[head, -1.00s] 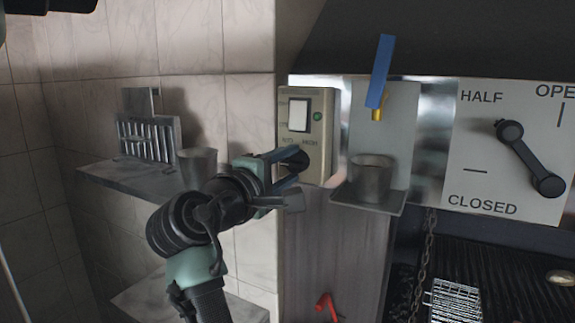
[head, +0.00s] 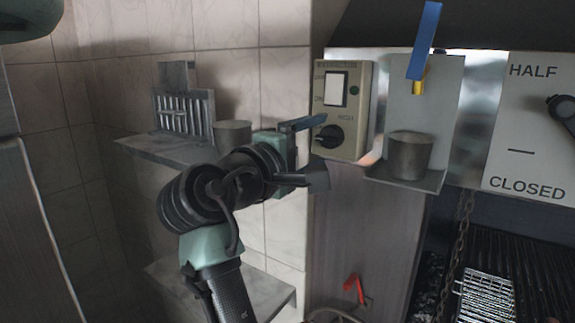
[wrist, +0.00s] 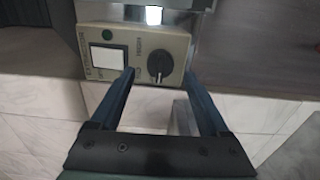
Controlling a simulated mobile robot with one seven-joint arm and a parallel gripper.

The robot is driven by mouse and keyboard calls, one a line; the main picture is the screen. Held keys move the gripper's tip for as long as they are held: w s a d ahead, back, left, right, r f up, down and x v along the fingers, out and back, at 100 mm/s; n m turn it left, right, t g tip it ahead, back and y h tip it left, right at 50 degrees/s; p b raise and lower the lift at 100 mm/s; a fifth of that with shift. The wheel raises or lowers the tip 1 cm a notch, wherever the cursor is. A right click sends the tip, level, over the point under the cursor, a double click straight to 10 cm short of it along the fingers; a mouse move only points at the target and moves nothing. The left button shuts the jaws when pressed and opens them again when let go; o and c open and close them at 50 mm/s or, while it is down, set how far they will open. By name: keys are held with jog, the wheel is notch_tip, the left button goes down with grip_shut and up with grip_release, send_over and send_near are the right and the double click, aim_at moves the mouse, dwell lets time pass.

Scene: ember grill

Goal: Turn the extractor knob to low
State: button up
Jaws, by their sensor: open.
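The extractor control box (head: 358,100) is beige, with a white rocker switch, a green light and a round black knob (head: 328,136). In the wrist view the knob (wrist: 160,63) sits below the HIGH label as the panel stands; its pale mark points down, toward the panel's left side. The label on that side is too small or covered to read. My gripper (head: 318,150) is open and empty. In the wrist view its fingertips (wrist: 158,76) lie to either side of the knob and short of it, with a gap. In the head view one finger partly covers the panel's left edge.
A blue lever (head: 424,40) on a brass tap hangs right of the box, above a metal cup (head: 409,156) on a small shelf. A wall shelf (head: 165,147) with a rack and a cup is at left. A red hook (head: 354,288) is below.

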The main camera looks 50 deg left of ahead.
jog(key=b+v, duration=0.3)
jog(key=v, duration=0.7)
jog(key=shift+b, duration=0.35)
jog(key=w+d+m+t+y+b, duration=0.1)
jog(key=w+d+m+t+b, duration=0.1)
jog(key=w+d+m, duration=0.45)
jog(key=s+d+r+m+t+h+b, duration=0.1)
jog(key=d+m, duration=0.3)
jog(key=d, duration=0.5)
jog(key=s+d+r+m+t+h+b, duration=0.1)
jog(key=s+d+m+t, duration=0.3)
jog(key=d, duration=0.5)
jog(key=s+d+r+m+t+h+b, duration=0.1)
jog(key=s+d+r+m+t+h, duration=0.1)
jog(key=d+m, duration=0.4)
jog(key=d+r+h, duration=0.1)
jog(key=d, duration=0.1)
jog(key=shift+s+d+r+t, duration=0.2)
jog(key=shift+s+d+t, duration=0.05)
jog(key=shift+d+t, duration=0.15)
jog(key=shift+a, duration=0.1)
